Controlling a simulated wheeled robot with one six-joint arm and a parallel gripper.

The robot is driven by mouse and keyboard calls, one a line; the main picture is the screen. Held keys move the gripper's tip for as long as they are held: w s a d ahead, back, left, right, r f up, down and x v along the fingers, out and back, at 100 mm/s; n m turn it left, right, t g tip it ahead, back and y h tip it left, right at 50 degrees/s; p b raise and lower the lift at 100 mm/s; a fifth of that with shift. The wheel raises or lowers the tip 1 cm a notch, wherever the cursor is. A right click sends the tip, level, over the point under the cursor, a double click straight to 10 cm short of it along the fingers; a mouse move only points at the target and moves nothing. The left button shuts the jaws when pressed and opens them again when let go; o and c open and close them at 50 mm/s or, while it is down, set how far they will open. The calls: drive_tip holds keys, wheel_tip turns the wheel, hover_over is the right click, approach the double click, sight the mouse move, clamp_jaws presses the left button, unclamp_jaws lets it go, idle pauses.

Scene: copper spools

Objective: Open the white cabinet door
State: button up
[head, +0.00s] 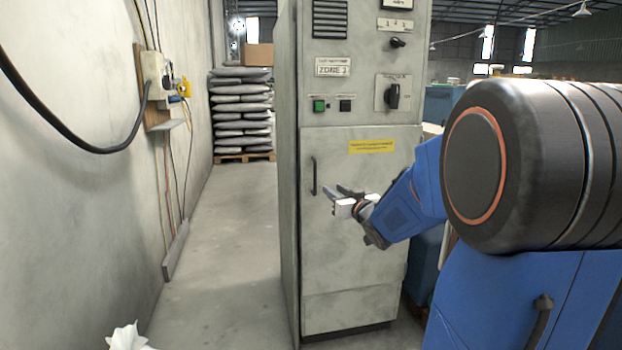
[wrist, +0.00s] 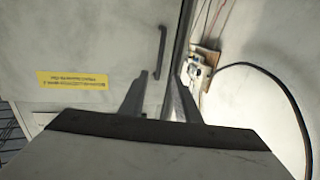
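The pale, off-white cabinet (head: 362,235) stands upright in the middle of the head view, with its lower door closed. A dark vertical bar handle (head: 314,176) is on the door's left side. It also shows in the wrist view (wrist: 162,52), where the picture is turned over. My gripper (head: 333,197) is in front of the door, a little right of and below the handle. In the wrist view its two fingers (wrist: 157,97) are spread apart with nothing between them. The handle lies beyond the fingertips, and I see no contact.
A yellow label (head: 371,146) is on the door, below switches and a green button (head: 319,105). A wall with a black cable (head: 75,138) and an electrical box (head: 156,75) is at left. Stacked sacks (head: 241,115) stand behind. The floor (head: 215,255) left of the cabinet is clear.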

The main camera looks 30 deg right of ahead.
hover_over(315, 191)
drive_tip(key=shift+w+d, duration=0.2)
drive_tip(key=shift+w, duration=0.15)
idle(0.4)
clamp_jaws()
